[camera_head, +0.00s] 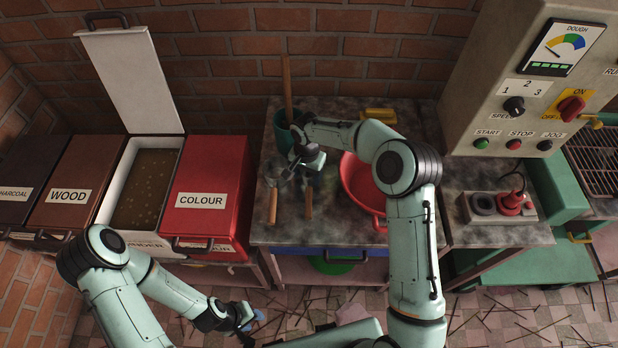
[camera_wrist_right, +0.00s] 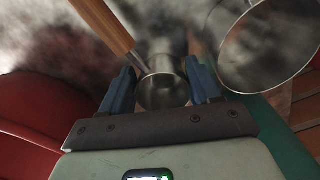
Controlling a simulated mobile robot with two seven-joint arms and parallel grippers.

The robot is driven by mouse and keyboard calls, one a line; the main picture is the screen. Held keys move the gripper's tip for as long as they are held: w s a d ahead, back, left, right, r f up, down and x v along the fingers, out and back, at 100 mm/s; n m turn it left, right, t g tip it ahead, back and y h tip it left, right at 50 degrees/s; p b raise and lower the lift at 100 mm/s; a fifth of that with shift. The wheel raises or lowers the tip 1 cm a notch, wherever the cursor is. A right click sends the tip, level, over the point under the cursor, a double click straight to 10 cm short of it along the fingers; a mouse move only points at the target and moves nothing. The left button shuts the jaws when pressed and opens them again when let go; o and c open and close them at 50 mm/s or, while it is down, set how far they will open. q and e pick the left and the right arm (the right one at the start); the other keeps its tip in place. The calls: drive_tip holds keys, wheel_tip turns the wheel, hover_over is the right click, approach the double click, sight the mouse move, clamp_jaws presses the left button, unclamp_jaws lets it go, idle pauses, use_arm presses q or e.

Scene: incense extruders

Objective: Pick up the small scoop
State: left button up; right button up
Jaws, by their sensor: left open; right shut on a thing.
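The small scoop has a round metal bowl (camera_wrist_right: 162,92) and a wooden handle; in the head view its handle (camera_head: 308,204) lies over the grey worktop (camera_head: 345,228). My right gripper (camera_head: 309,178) is shut on the small scoop; in the right wrist view its blue fingers (camera_wrist_right: 162,84) stand on either side of the bowl. I cannot tell whether the scoop touches the worktop. A larger metal scoop (camera_wrist_right: 268,45) lies beside it, its handle (camera_head: 272,206) to the left in the head view. My left gripper (camera_head: 249,322) is open, low over the floor, away from the scoops.
A red basin (camera_head: 357,190) stands right of the scoops, partly behind my right arm. A dark green pot (camera_head: 282,134) with a wooden stick stands behind them. A red COLOUR bin (camera_head: 208,190) is on the left, a control cabinet (camera_head: 480,90) on the right. The worktop's front is clear.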

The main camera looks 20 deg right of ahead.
drive_tip(key=shift+r, duration=0.1)
use_arm(q)
drive_tip(key=shift+w+r+p, duration=0.8)
drive_tip(key=shift+w+r, duration=0.25)
drive_tip(key=shift+w, duration=0.05)
use_arm(e)
wheel_tip(320, 180, up, 20)
idle(0.9)
